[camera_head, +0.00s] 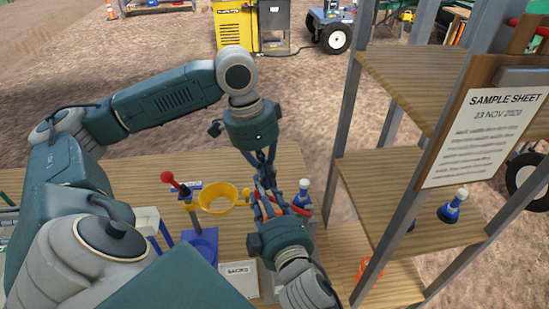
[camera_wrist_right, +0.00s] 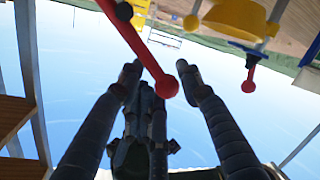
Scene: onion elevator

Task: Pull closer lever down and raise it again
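The closer lever, a red bar with a ball end (camera_wrist_right: 165,86), reaches between the fingers of my right gripper (camera_wrist_right: 158,68) in the wrist view. These fingers are apart, with gaps beside the ball. In the head view the right gripper (camera_head: 268,203) partly hides this red lever (camera_head: 301,210). Another lever with a red ball (camera_head: 167,177) stands left of the yellow funnel (camera_head: 218,198); it also shows in the wrist view (camera_wrist_right: 248,87). My left gripper (camera_head: 263,168) points down just above the right gripper; their outlines overlap and its finger opening is unclear.
A wooden table (camera_head: 285,160) lies below the arms, with a SACKS sign (camera_head: 238,272). A blue-and-white bottle (camera_head: 303,192) stands near the right gripper. A shelf rack (camera_head: 385,185) with a sample sheet (camera_head: 487,130) stands close on the right.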

